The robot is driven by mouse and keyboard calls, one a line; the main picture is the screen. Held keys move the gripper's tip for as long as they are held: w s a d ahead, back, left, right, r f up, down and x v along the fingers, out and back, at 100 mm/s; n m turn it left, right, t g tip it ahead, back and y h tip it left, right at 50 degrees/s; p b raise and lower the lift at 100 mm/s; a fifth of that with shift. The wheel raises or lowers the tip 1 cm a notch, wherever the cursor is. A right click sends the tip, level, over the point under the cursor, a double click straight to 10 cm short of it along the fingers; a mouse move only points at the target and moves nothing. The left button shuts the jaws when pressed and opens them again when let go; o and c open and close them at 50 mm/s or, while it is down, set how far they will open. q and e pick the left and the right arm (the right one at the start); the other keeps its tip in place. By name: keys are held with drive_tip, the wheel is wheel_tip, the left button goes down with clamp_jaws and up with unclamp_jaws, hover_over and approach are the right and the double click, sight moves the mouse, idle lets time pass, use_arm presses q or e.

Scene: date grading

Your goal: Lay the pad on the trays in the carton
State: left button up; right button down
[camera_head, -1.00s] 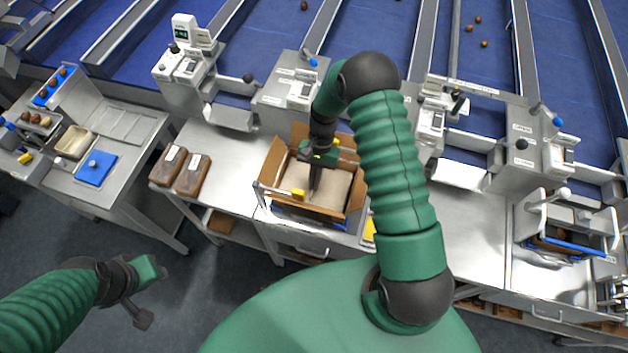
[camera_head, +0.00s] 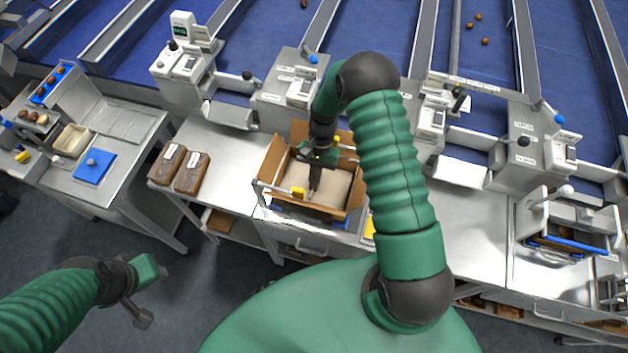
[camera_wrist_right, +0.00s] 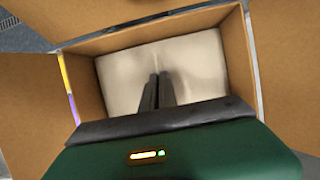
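The open cardboard carton (camera_head: 268,164) stands on the steel bench in the head view, flaps folded out. The cream pad (camera_head: 334,190) lies inside it and covers most of its floor; the pad also fills the carton in the right wrist view (camera_wrist_right: 205,65). No trays show beneath the pad. My right gripper (camera_head: 313,188) points down into the carton. Its dark fingers (camera_wrist_right: 157,82) are close together at the pad's middle, at a faint crease, and look shut on it. My left gripper (camera_head: 148,285) hangs over the floor, away from the bench; its finger gap is unclear.
Two brown packs (camera_head: 180,168) with white labels lie left of the carton. A blue lid or pad (camera_head: 95,166) lies on the left bench. Metal machine units stand behind the carton, before the blue belts. The bench (camera_head: 465,235) right of my right arm is clear.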

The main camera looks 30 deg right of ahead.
drive_tip(key=c, duration=1.3)
unclamp_jaws()
drive_tip(key=shift+r, duration=0.1)
drive_tip(key=shift+r+p, duration=4.45)
drive_tip(key=shift+r, duration=1.5)
